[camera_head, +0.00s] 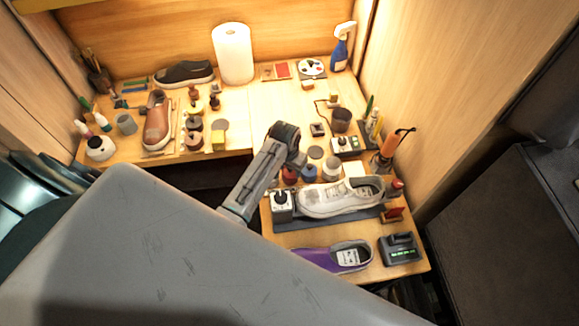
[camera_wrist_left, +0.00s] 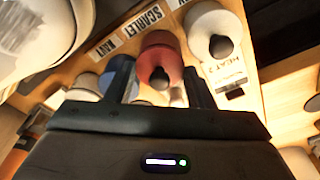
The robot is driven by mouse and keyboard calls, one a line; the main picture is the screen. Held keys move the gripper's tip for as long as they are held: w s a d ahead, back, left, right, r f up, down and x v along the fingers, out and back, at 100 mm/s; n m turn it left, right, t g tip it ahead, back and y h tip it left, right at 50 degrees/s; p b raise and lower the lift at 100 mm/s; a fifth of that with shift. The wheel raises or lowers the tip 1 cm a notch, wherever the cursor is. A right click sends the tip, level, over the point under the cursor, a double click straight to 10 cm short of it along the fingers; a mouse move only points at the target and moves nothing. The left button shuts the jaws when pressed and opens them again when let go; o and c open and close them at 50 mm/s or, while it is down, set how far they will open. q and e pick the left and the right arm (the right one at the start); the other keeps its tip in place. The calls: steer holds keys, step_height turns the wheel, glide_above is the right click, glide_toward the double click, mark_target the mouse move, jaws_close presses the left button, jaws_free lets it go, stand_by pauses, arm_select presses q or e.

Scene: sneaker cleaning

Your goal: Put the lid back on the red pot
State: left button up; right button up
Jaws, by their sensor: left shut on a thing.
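My left gripper (camera_wrist_left: 160,88) is shut on a red lid with a dark knob (camera_wrist_left: 160,78), which shows between its two fingers in the left wrist view. The lid is beside the SCARLET label (camera_wrist_left: 142,20). I cannot tell how much of the red seen there is lid and how much is the red pot (camera_head: 289,175). Nor can I tell whether the lid touches the pot. In the head view my left gripper (camera_head: 297,160) is over the row of pots, its fingertips unclear. My right gripper is not in view.
A blue pot (camera_head: 309,173) stands close beside the red one. A white sneaker (camera_head: 335,197) lies just in front of the pots, a purple shoe (camera_head: 345,257) nearer the table's edge.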

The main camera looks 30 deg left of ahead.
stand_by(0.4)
arm_select(q)
steer(key=o, duration=1)
steer(key=shift+o, duration=0.6)
steer(key=o, duration=0.4)
steer(key=shift+r, duration=3.5)
